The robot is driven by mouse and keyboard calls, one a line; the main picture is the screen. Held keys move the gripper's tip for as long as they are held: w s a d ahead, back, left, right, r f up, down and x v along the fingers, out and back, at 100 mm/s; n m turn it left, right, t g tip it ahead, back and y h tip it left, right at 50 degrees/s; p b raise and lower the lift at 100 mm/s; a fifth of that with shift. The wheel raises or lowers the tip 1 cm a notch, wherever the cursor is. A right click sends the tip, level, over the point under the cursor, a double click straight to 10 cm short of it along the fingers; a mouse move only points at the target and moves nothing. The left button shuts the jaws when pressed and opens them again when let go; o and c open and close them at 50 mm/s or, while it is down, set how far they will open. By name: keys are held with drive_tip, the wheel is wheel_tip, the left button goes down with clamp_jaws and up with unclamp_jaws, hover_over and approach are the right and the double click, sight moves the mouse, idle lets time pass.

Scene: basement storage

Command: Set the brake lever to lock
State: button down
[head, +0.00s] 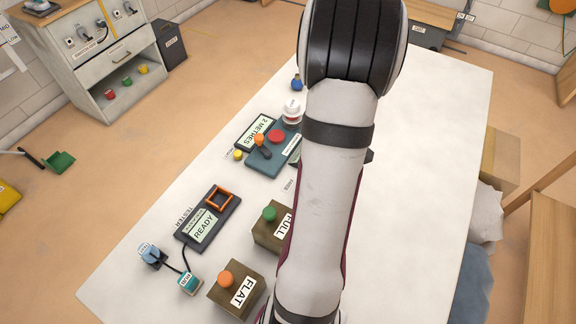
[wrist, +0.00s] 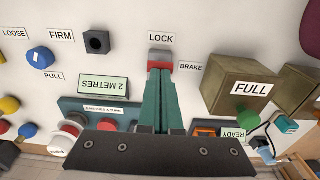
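The brake lever (wrist: 160,57) shows in the wrist view as a small grey block with a red part, just below the LOCK label (wrist: 161,38). The BRAKE label (wrist: 190,67) is to its right. My gripper (wrist: 160,72) has two green fingers side by side, with hardly any gap and nothing seen between them. Their tips overlap the red part in the picture; I cannot tell whether they touch it. The fingers hide the lower side of the lever. In the head view my arm hides the lever and the gripper.
A FULL box (wrist: 237,88) with a green knob stands right of the fingers. A teal panel (wrist: 85,105) with a 2 METRES display (wrist: 103,86) lies to the left. A black square socket (wrist: 97,42) and blue knob (wrist: 40,60) are farther left. The table's right side (head: 440,130) is bare.

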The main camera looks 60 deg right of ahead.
idle(0.4)
wheel_tip(320, 180, up, 12)
drive_tip(key=shift+s+f, duration=0.15)
drive_tip(key=shift+s, duration=0.3)
drive_tip(key=w+a+r+m, duration=0.1)
drive_tip(key=w+a, duration=0.3)
drive_tip(key=a, duration=0.2)
drive_tip(key=w+a+r, duration=0.2)
drive_tip(key=w+a, duration=0.2)
drive_tip(key=a, duration=0.3)
drive_tip(key=s+a+m+y, duration=0.1)
drive_tip(key=s+a+m, duration=0.1)
drive_tip(key=a, duration=0.8)
drive_tip(key=s+a+m, duration=0.2)
drive_tip(key=s+a, duration=0.1)
drive_tip(key=a, duration=0.8)
drive_tip(key=shift+s+a+f+g+y, duration=0.15)
drive_tip(key=shift+s+a+g+y, duration=0.1)
drive_tip(key=shift+s+g+y, duration=0.15)
